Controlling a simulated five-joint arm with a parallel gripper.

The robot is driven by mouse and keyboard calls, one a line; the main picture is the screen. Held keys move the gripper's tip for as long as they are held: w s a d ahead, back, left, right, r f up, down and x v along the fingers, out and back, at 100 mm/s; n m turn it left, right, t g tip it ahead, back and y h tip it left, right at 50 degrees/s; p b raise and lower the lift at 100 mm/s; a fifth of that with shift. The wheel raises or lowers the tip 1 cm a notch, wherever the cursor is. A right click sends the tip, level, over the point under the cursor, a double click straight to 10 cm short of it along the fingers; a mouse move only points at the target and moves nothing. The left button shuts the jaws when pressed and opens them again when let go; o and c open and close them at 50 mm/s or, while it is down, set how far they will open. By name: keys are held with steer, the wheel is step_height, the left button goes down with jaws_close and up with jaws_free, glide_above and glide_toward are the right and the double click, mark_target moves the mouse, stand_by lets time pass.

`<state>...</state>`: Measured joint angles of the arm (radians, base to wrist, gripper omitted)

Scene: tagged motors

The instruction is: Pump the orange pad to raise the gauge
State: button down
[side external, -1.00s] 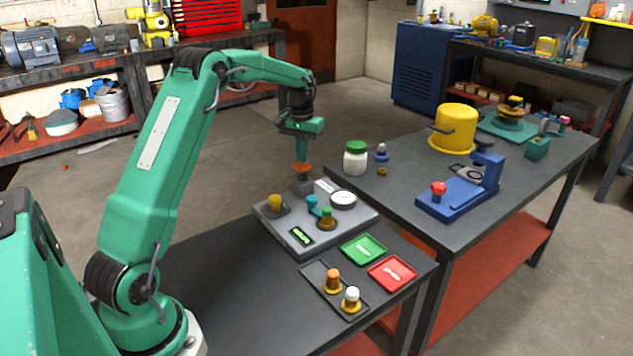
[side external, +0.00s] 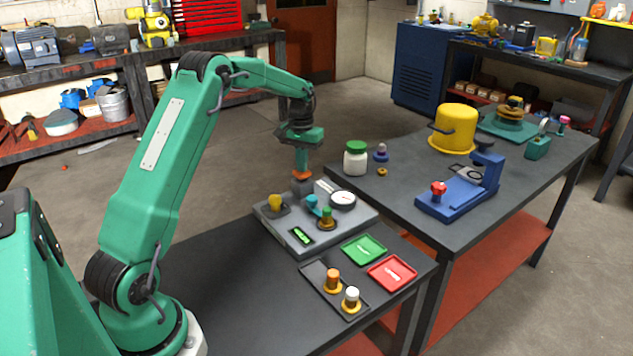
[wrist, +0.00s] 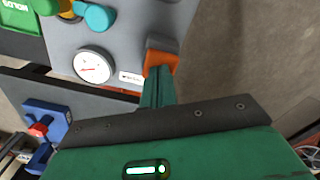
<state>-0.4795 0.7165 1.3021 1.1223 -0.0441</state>
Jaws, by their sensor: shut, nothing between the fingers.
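The orange pad (side external: 302,175) is at the back edge of the grey test panel (side external: 290,237). My gripper (side external: 302,169) is shut and points down, its tips on or just over the pad. In the wrist view the closed fingers reach the orange pad (wrist: 162,60), which shows around their tips. I cannot tell how hard they press. The round white gauge (side external: 343,199) sits on the panel right of the pad. The gauge (wrist: 93,65) also shows in the wrist view, with a red needle too small to read exactly.
Green (side external: 363,248) and red (side external: 392,272) trays lie in front. A white jar (side external: 355,160) stands on the other bench, right of my gripper.

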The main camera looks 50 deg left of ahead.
steer(key=shift+r, duration=1.9)
step_height(320, 180, up, 6)
stand_by(0.5)
